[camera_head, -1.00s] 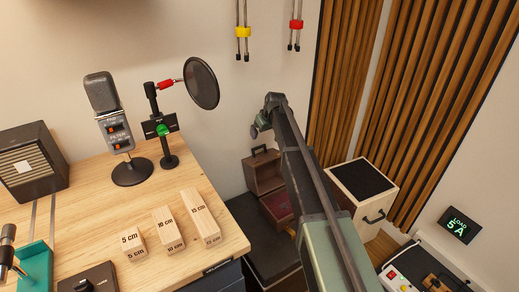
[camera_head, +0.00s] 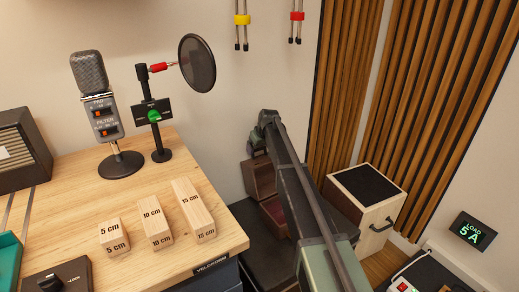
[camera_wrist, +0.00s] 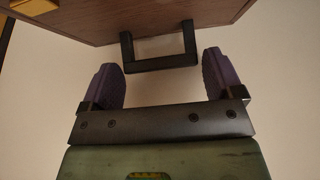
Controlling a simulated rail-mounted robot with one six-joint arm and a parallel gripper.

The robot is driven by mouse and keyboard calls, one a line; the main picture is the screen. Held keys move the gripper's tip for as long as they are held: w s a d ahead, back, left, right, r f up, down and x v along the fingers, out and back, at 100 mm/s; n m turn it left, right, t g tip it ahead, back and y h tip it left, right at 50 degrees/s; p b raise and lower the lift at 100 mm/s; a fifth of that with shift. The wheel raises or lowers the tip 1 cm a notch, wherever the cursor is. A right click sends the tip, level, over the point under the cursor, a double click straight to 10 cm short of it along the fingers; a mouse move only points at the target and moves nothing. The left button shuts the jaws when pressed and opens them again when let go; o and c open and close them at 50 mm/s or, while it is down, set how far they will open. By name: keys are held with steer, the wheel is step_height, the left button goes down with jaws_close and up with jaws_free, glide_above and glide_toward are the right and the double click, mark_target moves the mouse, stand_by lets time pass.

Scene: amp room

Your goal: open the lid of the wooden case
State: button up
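The wooden case (camera_head: 261,180) is at the middle of the head view, partly hidden behind my arm. Its brown lid appears to stand raised behind a lower part with a reddish inside (camera_head: 274,214). In the wrist view a brown wooden panel (camera_wrist: 90,25) carries a dark handle (camera_wrist: 160,62). My gripper (camera_wrist: 160,78) is open, with one purple finger on each side of the handle and visible gaps to it. In the head view my gripper (camera_head: 257,152) is at the top of the case, mostly hidden by the wrist.
A cream cabinet (camera_head: 391,214) with a black top stands right of my arm. The workbench (camera_head: 95,190) at left holds a microphone (camera_head: 102,115), a pop filter (camera_head: 197,63) and several wooden blocks (camera_head: 157,227). A brass-coloured piece (camera_wrist: 35,5) shows on the panel.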

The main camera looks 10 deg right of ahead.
steer(key=c, duration=0.9)
steer(key=shift+t+y, duration=0.3)
steer(key=shift+t, duration=0.4)
steer(key=s, duration=0.1)
steer(key=s+d+r+p, duration=0.1)
steer(key=s+r, duration=0.1)
steer(key=s, duration=0.1)
steer(key=shift+d+r+p, duration=0.2)
steer(key=shift+d+p, duration=0.1)
steer(key=o, duration=1.2)
steer(key=p+v, duration=0.9)
steer(key=v, duration=0.1)
steer(key=shift+s+r, duration=0.1)
steer(key=shift+r, duration=0.25)
